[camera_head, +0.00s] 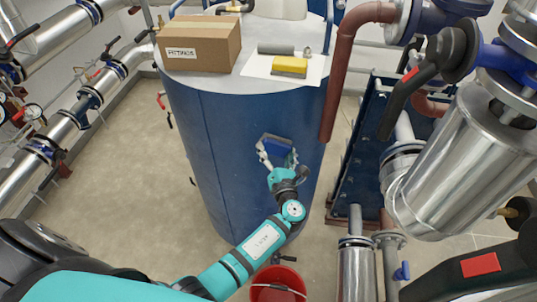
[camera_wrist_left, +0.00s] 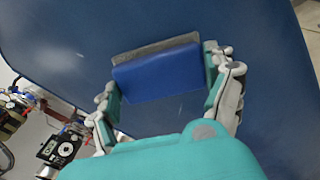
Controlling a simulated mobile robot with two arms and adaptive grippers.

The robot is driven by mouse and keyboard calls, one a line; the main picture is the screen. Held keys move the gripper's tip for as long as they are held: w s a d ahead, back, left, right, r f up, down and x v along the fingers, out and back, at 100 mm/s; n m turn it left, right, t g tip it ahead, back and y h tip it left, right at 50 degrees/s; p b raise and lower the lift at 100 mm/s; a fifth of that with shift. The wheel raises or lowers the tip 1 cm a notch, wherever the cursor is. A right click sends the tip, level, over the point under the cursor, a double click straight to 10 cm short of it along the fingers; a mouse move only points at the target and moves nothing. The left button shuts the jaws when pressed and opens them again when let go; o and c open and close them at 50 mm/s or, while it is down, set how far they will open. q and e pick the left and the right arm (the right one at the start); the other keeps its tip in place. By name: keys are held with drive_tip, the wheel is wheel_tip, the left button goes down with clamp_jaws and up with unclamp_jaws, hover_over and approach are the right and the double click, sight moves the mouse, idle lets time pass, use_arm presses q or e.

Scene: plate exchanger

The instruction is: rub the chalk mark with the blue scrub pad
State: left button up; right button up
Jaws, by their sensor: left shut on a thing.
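My left gripper (camera_head: 277,154) is shut on the blue scrub pad (camera_head: 278,147), gripping it by its two ends. It is at the front of the large blue tank (camera_head: 225,140). In the left wrist view the pad (camera_wrist_left: 157,75) lies between the two fingers, its grey scrubbing layer (camera_wrist_left: 155,48) facing the tank wall. The pad is very close to the wall; I cannot tell whether it touches. Faint pale traces show on the wall just below the pad, but I cannot clearly make out the chalk mark. My right gripper is not in view.
On the tank top are a cardboard box (camera_head: 198,44) marked FITTINGS and a white sheet bearing a yellow sponge (camera_head: 289,67) and a grey roll (camera_head: 276,49). A brown pipe (camera_head: 343,75) runs down the tank's right side. A red bucket (camera_head: 277,284) stands below my arm.

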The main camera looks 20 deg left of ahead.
use_arm(q)
drive_tip(key=shift+w+d, duration=0.3)
drive_tip(key=shift+d, duration=0.2)
drive_tip(key=shift+s+a+p, duration=0.6)
drive_tip(key=shift+s+a, duration=0.1)
drive_tip(key=shift+a, duration=0.4)
drive_tip(key=shift+s+a+p, duration=0.65)
drive_tip(key=shift+s+a, duration=0.05)
drive_tip(key=shift+a, duration=0.45)
drive_tip(key=shift+s+a+p, duration=0.6)
drive_tip(key=shift+s+a, duration=0.1)
drive_tip(key=shift+a, duration=0.4)
drive_tip(key=shift+d, duration=0.15)
drive_tip(key=shift+s+d+p, duration=0.3)
drive_tip(key=shift+s+d, duration=0.05)
drive_tip(key=shift+s, duration=0.2)
drive_tip(key=shift+p+v, duration=0.5)
drive_tip(key=shift+v, duration=1.75)
